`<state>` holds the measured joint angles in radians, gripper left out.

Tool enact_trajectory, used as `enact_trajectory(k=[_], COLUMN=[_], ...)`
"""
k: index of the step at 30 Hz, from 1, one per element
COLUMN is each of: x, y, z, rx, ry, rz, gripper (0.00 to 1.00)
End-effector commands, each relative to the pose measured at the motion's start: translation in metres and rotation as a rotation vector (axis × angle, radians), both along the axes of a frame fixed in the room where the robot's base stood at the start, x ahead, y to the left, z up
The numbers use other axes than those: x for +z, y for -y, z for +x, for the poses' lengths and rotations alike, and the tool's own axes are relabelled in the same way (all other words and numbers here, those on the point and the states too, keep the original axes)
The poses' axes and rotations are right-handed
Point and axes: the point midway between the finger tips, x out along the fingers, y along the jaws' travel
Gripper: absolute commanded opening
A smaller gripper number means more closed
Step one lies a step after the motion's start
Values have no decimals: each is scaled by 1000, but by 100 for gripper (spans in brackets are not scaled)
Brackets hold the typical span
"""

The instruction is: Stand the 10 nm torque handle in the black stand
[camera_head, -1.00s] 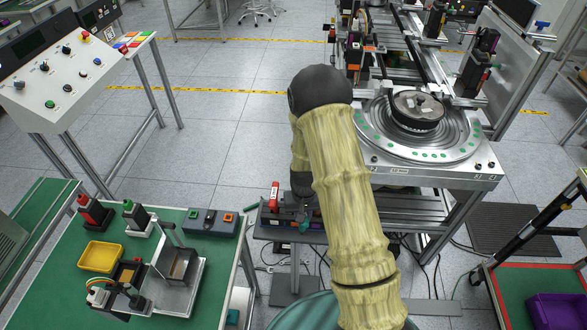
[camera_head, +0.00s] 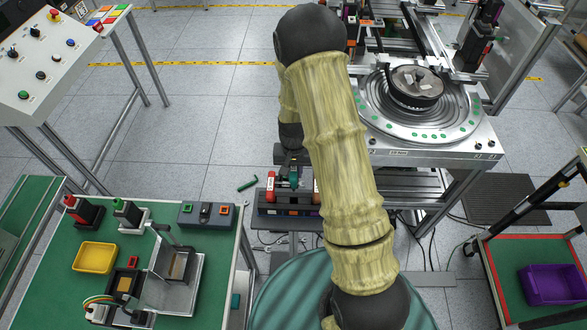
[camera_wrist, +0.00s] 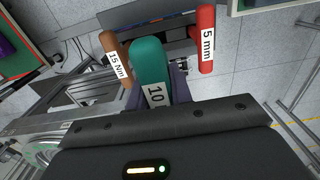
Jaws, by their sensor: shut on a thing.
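The 10 nm torque handle is teal with a white "10" label. In the wrist view the handle (camera_wrist: 150,62) lies between the two fingers of my gripper (camera_wrist: 154,84), which is shut on it. In the head view the handle (camera_head: 294,178) shows as a small teal patch below my gripper (camera_head: 292,163). The black stand (camera_head: 285,211) is a low dark rack under and around that spot. The handle is between a red and a brown handle. Its lower end is hidden, so I cannot tell whether it is seated in the stand.
A green workbench (camera_head: 60,255) with a yellow tray (camera_head: 95,257) is at left. A round turntable machine (camera_head: 418,105) stands right. A dark green piece (camera_head: 248,184) is on the floor.

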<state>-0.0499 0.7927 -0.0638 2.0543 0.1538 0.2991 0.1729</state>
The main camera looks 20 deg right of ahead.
Motion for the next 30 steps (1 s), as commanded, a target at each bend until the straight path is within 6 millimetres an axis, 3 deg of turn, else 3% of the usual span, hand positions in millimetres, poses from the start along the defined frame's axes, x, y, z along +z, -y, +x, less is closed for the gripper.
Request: enact_trajectory(k=[30], x=[-50], y=[0], z=[0], rx=[0], ry=[1], rz=[0], gripper=[0])
